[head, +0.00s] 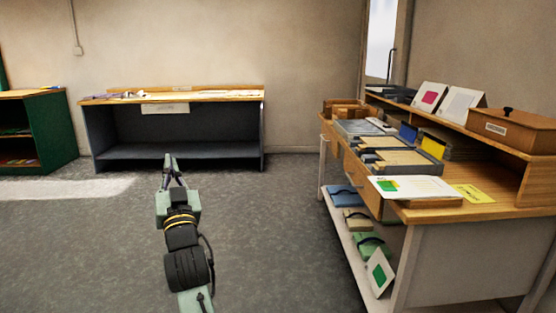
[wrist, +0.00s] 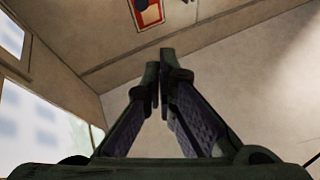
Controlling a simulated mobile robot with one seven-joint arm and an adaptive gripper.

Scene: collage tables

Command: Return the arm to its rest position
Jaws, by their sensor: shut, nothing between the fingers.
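My gripper (head: 171,159) points upward and away over open grey floor in the head view, left of the wooden desk. Its fingers look brought together with nothing between them. In the wrist view my gripper (wrist: 159,78) shows its two fingers converging at the tips, empty. Behind the fingertips are the bare wall and ceiling area, and a red-framed picture (wrist: 148,12) at the top. My arm rises from the bottom of the head view, clear of the furniture.
A wooden desk (head: 425,212) with trays, cards and a wooden box (head: 515,130) stands at the right, with a lower shelf (head: 345,225). A grey-sided table (head: 250,97) is at the back, a green bookcase (head: 50,128) at the left. The floor (head: 100,255) between is free.

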